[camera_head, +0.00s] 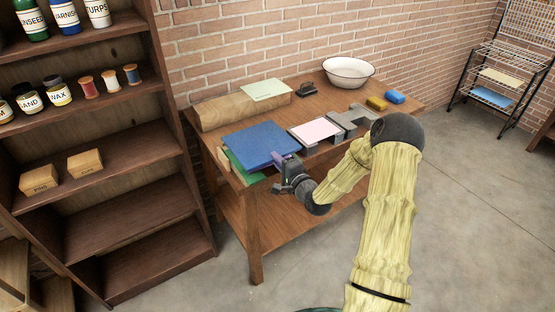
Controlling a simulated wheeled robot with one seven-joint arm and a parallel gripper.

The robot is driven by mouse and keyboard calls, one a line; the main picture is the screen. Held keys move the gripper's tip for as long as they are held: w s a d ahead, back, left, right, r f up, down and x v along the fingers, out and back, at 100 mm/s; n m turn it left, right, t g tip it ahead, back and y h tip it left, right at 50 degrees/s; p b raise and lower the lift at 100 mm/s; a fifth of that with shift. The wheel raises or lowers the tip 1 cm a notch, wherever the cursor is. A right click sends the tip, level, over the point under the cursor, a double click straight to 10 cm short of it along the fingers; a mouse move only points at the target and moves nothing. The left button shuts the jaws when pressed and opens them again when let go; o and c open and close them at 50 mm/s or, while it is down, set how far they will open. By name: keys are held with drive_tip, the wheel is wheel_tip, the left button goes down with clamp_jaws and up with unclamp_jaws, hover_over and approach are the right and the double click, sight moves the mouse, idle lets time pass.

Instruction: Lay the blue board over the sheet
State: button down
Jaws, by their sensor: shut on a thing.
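The blue board (258,143) is a flat blue panel at the front left of the wooden table. My gripper (281,160) is shut on its front right edge. A green piece (246,176) shows from under the board's front left side; I cannot tell whether the board touches it. A pale pink sheet (314,130) lies flat on a dark low base, to the right of the board. A pale green sheet (265,90) lies on a long wooden block at the back left.
A grey metal piece (350,118) stands right of the pink sheet. Yellow (376,103) and blue (396,97) blocks, a white bowl (348,71) and a small dark object (306,90) are farther back on the table (305,108). A shelf unit (125,178) stands close at left.

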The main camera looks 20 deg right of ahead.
drive_tip(key=shift+f+b, duration=1.35)
drive_tip(key=shift+f, duration=0.75)
drive_tip(key=shift+f, duration=0.15)
drive_tip(key=c, duration=1.3)
unclamp_jaws()
drive_tip(key=shift+o, duration=0.2)
drive_tip(key=v, duration=0.6)
drive_tip(key=shift+s, duration=0.25)
drive_tip(key=shift+d, duration=0.1)
idle(0.3)
